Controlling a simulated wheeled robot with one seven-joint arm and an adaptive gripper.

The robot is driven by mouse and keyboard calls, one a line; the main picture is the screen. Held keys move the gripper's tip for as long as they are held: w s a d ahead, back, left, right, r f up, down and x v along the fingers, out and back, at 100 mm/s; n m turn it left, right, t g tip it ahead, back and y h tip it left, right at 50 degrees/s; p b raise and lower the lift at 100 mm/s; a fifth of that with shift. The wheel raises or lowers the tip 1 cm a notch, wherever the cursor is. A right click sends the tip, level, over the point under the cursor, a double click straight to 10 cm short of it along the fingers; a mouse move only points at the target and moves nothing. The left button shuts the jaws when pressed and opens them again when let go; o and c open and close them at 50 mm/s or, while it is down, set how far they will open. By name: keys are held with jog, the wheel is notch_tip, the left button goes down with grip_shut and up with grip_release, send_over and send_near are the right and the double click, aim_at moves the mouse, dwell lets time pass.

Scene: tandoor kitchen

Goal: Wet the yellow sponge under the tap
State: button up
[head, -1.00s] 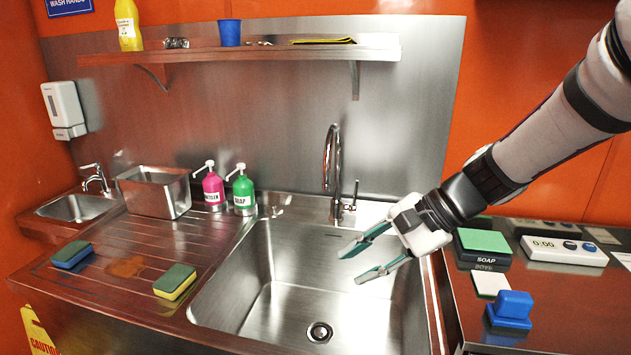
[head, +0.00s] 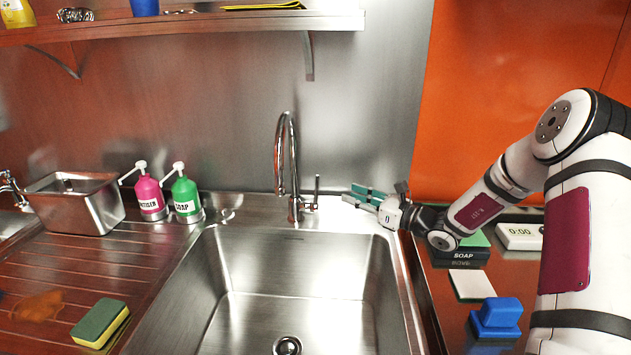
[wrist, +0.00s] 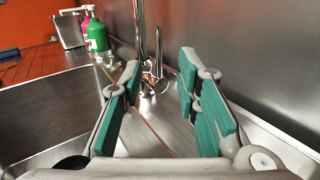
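The yellow sponge (head: 101,323), with a dark green top, lies on the drainboard left of the sink, apart from my gripper. The tap (head: 284,165) has a tall curved spout over the back of the sink and a thin upright lever (head: 317,192) at its right. No water stream shows under the spout. My gripper (head: 357,195) is at the back right corner of the sink, right of the lever and pointing left towards it. Its teal-padded fingers are apart and empty. In the wrist view, the tap base (wrist: 149,86) shows beyond and between the fingers.
The sink basin (head: 215,290) is empty. Pink sanitiser (head: 149,195) and green soap (head: 186,195) bottles stand behind the drainboard, beside a steel container (head: 80,205). The steel back wall is close behind my gripper. A blue block (head: 497,315) and a soap box lie at right.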

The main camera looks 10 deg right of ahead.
send_over(317, 202)
jog(key=shift+w, duration=0.2)
jog(key=shift+c, duration=0.3)
grip_shut()
